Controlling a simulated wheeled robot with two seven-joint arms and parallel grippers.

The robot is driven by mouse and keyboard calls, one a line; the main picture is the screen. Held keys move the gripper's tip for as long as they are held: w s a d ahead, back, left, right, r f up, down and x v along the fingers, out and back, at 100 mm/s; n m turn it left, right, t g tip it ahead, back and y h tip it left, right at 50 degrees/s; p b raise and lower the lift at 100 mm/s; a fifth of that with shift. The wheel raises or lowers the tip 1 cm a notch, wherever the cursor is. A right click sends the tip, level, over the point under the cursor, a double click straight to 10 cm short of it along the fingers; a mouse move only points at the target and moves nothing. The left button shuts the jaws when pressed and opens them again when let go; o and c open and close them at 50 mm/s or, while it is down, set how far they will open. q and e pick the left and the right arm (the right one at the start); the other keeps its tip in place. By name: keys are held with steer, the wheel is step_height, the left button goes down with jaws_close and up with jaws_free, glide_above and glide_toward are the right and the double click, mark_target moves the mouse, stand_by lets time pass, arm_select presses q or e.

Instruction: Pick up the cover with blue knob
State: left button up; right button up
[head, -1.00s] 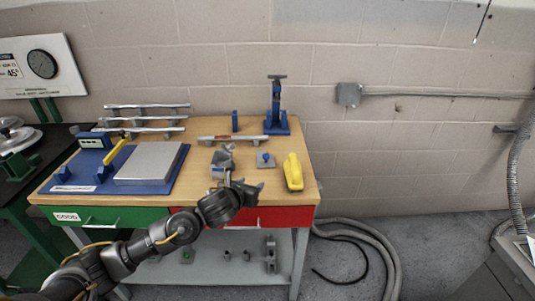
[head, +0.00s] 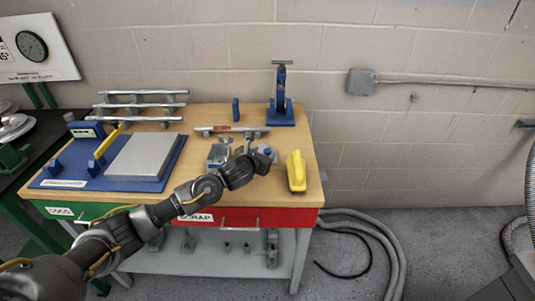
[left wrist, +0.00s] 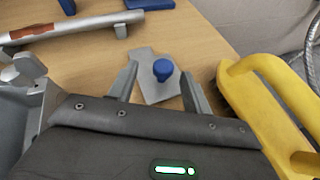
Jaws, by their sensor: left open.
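The cover is a small grey plate (left wrist: 142,61) with a round blue knob (left wrist: 163,69), lying flat on the wooden bench top. In the head view my left gripper (head: 262,154) mostly hides the cover; a bit of blue (head: 269,150) shows beside it. My left gripper is open and empty. In the left wrist view its two fingers (left wrist: 159,88) stand on either side of the plate, with the knob between and slightly beyond them. Whether they touch the plate I cannot tell. My right gripper is in neither view.
A yellow handled tool (head: 296,171) lies close to the right of the cover. A grey metal bar (head: 232,129) lies behind. A grey fixture (head: 218,154) stands close on the left. A blue press (head: 281,105) stands at the back.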

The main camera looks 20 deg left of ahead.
mark_target(267, 150)
arm_select(q)
steer(key=shift+w, duration=0.15)
steer(key=shift+w+d, duration=0.1)
steer(key=shift+w, duration=0.05)
steer(key=p+x, duration=0.1)
steer(key=x, duration=0.2)
steer(key=shift+w+d, duration=0.2)
steer(key=shift+d, duration=0.05)
steer(key=shift+w+f, duration=0.35)
steer(key=shift+w, duration=0.25)
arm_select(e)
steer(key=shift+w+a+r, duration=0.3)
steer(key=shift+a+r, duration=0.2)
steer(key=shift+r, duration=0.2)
arm_select(q)
jaws_close()
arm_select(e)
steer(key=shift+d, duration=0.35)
arm_select(q)
steer(key=shift+r, duration=0.1)
